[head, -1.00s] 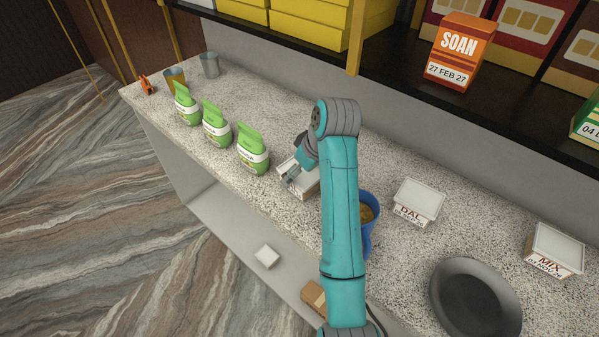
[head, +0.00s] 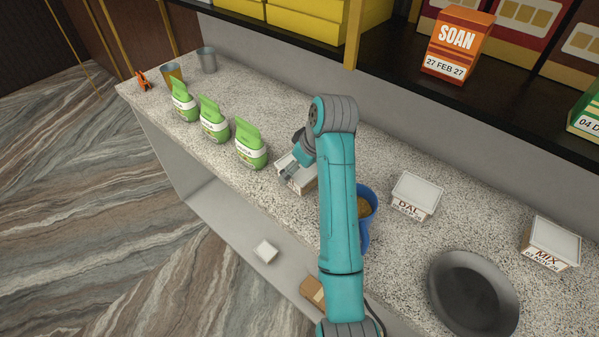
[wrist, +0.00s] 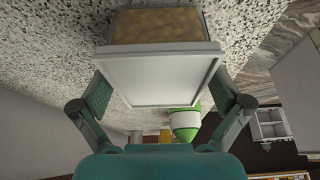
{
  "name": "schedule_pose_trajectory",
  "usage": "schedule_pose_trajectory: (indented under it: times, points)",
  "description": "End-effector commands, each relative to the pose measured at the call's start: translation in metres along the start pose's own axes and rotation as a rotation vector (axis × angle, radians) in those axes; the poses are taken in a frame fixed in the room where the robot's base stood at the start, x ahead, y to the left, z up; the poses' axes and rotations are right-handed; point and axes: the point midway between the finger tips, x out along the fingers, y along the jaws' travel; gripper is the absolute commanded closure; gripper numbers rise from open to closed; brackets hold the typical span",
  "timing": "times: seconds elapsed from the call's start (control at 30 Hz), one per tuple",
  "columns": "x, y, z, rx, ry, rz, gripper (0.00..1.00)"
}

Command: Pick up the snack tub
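A snack tub with a white lid (head: 304,180) stands on the speckled counter, partly hidden by my arm in the head view. In the wrist view its pale lid (wrist: 160,75) and clear side with brown contents (wrist: 155,25) fill the top middle. My gripper (wrist: 160,95) is open, with one finger on each side of the lid's near part. Narrow gaps seem to show between finger pads and lid. Two similar tubs stand to the right, one marked DAL (head: 416,195) and one marked MIX (head: 550,243).
Several green pouches (head: 251,145) stand left of the tub. A blue container (head: 364,222) is close to its right, partly behind my arm. A dark round pan (head: 474,293) lies at the right. A shelf with boxes (head: 458,45) overhangs the back.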

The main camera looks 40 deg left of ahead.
Motion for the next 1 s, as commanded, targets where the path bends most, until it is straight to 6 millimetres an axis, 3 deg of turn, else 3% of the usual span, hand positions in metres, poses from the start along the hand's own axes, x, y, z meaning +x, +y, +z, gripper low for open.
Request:
schedule_pose_trajectory:
  times: [0.03, 0.2, 0.27, 0.67, 1.0]
  points:
    - [0.000, 0.000, 0.000, 0.000, 0.000, 0.000, 0.05]
    - [0.000, 0.000, 0.000, 0.000, 0.000, 0.000, 0.47]
    - [0.000, 0.000, 0.000, 0.000, 0.000, 0.000, 0.58]
    - [-0.003, 0.000, -0.001, 0.000, 0.000, 0.000, 0.58]
    - [-0.021, 0.005, -0.014, 0.004, 0.001, 0.003, 0.58]
